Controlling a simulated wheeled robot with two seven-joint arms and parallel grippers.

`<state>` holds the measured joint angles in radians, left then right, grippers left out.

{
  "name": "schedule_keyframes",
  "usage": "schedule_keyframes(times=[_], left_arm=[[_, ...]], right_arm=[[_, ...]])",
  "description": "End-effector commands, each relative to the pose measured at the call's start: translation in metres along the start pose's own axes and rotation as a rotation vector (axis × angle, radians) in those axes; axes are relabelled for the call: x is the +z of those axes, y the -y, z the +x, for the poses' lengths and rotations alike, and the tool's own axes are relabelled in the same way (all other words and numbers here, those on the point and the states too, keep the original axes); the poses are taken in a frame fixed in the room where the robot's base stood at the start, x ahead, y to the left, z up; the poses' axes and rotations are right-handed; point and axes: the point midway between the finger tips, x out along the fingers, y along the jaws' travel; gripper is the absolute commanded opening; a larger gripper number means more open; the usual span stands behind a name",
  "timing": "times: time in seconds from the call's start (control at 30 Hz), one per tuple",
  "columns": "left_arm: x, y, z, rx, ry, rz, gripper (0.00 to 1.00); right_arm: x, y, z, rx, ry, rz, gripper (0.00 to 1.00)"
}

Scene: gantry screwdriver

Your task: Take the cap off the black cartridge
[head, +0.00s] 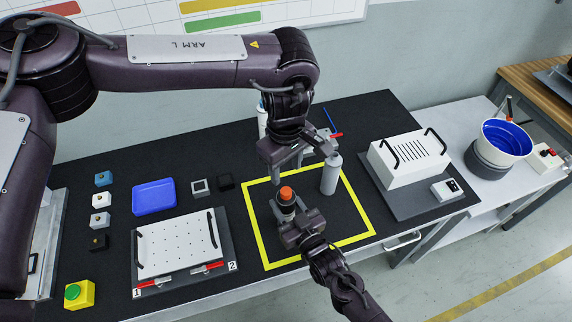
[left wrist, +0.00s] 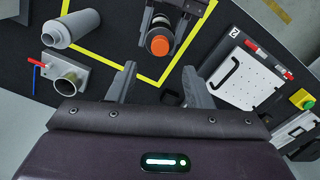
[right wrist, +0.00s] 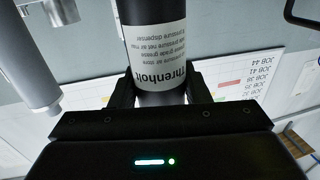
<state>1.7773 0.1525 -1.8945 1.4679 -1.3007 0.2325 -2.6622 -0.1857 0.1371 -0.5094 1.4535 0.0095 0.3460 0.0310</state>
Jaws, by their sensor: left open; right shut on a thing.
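The black cartridge (head: 286,207) stands roughly upright with its orange cap (head: 286,193) on top. My right gripper (head: 291,215) is shut around its body; in the right wrist view the cartridge (right wrist: 155,85) shows a white printed label between the fingers, and its cap is out of frame. My left gripper (head: 300,165) is open and empty, above and behind the cap. In the left wrist view the cap (left wrist: 160,45) lies beyond the open fingers (left wrist: 160,85), apart from both.
A grey canister (head: 331,176) stands close right of the cartridge, inside the yellow outline (head: 358,212). A fixture with red and blue levers (left wrist: 70,78) is behind. A perforated white plate (head: 176,246) and blue tray (head: 154,196) are left; a white vented box (head: 408,160) is right.

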Motion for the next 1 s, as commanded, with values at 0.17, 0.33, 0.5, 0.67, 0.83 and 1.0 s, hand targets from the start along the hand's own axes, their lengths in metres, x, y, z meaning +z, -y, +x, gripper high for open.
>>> schedule_keyframes(times=[0.17, 0.33, 0.5, 0.67, 0.83, 1.0], left_arm=[[0.000, 0.001, 0.013, -0.003, 0.000, 0.033, 0.46], [0.000, 0.001, 0.040, -0.004, 0.001, 0.031, 0.46], [0.000, 0.000, 0.064, -0.002, 0.000, 0.030, 0.46], [0.000, 0.000, 0.076, -0.001, 0.000, 0.030, 0.46], [0.000, 0.000, 0.080, 0.000, 0.000, 0.030, 0.46], [0.000, 0.000, 0.080, 0.000, 0.000, 0.030, 0.45]], right_arm=[[0.001, 0.000, 0.000, 0.000, 0.001, 0.000, 0.00], [0.001, 0.000, 0.000, 0.000, 0.001, 0.000, 0.00], [0.000, 0.000, 0.000, 0.000, 0.001, 0.000, 0.00], [0.000, 0.000, 0.000, 0.000, 0.001, 0.000, 0.00], [0.000, 0.000, 0.000, 0.000, 0.001, 0.000, 0.00], [0.001, 0.000, 0.000, 0.000, 0.001, 0.000, 0.00]])
